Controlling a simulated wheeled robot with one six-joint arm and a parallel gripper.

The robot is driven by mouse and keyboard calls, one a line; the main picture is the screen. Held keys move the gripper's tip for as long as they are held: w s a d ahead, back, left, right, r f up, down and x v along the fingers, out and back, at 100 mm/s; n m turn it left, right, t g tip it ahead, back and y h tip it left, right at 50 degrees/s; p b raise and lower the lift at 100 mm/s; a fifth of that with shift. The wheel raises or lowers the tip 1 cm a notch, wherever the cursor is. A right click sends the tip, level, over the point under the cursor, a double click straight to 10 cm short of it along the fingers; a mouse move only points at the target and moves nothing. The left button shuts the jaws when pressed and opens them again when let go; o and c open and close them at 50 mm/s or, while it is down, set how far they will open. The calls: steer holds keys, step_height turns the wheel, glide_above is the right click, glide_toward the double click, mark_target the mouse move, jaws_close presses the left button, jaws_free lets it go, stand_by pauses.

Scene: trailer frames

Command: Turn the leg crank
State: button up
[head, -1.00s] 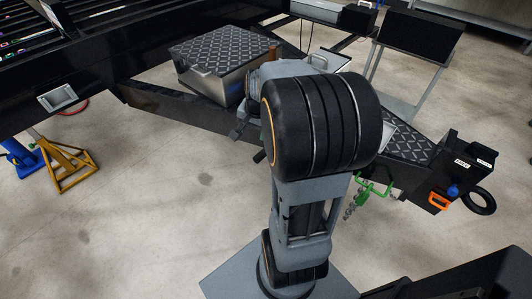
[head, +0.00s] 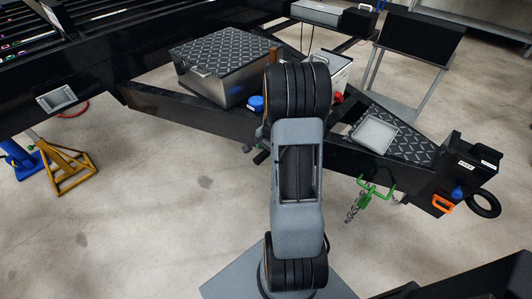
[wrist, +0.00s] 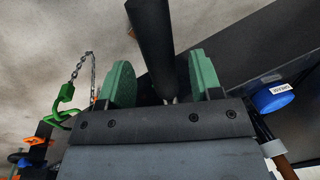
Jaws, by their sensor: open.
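The leg crank shows in the head view as a short dark grip (head: 262,156) below the trailer's black frame beam, just left of my arm. In the wrist view a dark round bar (wrist: 152,35), which looks like the crank's grip, runs between the two green finger pads. My gripper (wrist: 163,82) is open, with one pad on each side of the bar. Clear gaps show beside the bar, though I cannot tell how deep it sits between the pads.
A blue cap (head: 256,103) sits on the frame near the checker-plate box (head: 222,52); in the wrist view it is at the right (wrist: 275,97). A green hook with chain (head: 374,188) hangs right of my arm. A yellow jack stand (head: 68,165) stands left. Floor between is clear.

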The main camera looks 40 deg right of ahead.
steer(key=shift+w+f, duration=0.2)
steer(key=shift+f, duration=0.7)
jaws_close()
